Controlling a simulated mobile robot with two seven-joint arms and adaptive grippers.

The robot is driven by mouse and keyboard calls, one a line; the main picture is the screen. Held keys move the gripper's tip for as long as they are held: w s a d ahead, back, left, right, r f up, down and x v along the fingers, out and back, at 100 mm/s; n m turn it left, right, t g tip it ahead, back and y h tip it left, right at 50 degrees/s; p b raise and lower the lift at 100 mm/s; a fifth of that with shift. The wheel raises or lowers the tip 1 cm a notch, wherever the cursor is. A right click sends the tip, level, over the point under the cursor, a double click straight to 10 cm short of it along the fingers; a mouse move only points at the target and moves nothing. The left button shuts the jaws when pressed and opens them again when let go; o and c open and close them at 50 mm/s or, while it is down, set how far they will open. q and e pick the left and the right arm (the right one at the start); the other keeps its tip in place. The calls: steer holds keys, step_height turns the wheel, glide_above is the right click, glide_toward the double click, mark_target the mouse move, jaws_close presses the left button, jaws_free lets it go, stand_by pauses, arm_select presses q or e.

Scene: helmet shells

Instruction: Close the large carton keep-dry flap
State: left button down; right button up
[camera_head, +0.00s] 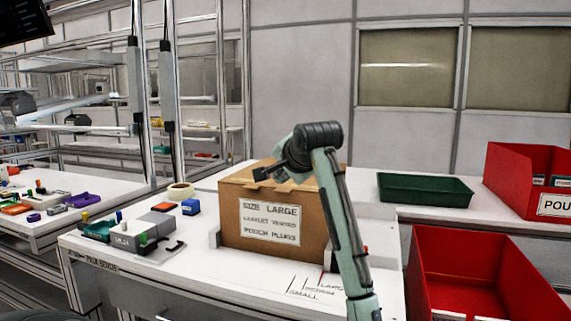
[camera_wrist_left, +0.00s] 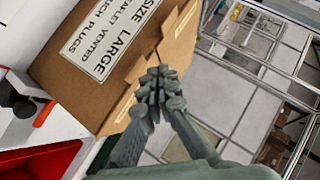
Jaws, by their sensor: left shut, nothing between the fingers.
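The large carton (camera_head: 230,215) is a brown box on the white bench, with a white label reading "SIZE LARGE" on its front. Its notched top flap (camera_head: 240,178) shows along the upper front edge, partly behind my gripper; I cannot tell how far it is open. My left gripper (camera_head: 272,173) is shut and empty at the top of the carton. In the left wrist view the closed fingers (camera_wrist_left: 156,85) overlap the notched edge of the carton (camera_wrist_left: 100,60); contact is unclear. My right gripper is not in view.
Left of the carton are a grey fixture (camera_head: 140,235), a blue block (camera_head: 190,207) and a tape roll (camera_head: 180,190). A green tray (camera_head: 425,190) lies behind right. Red bins (camera_head: 470,260) stand at the right. Size marks are on the bench front.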

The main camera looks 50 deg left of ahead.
arm_select(q)
steer(key=shift+s+a+f+n+h, duration=0.1)
steer(key=shift+a+f+n+h, duration=0.1)
steer(key=shift+f+h, duration=0.2)
steer(key=shift+s+a+f+n+h, duration=0.1)
steer(key=shift+f+n+h, duration=0.15)
steer(key=shift+f, duration=0.2)
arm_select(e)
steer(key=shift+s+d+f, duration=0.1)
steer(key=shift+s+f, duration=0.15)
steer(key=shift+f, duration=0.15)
arm_select(q)
steer(key=shift+r, duration=0.1)
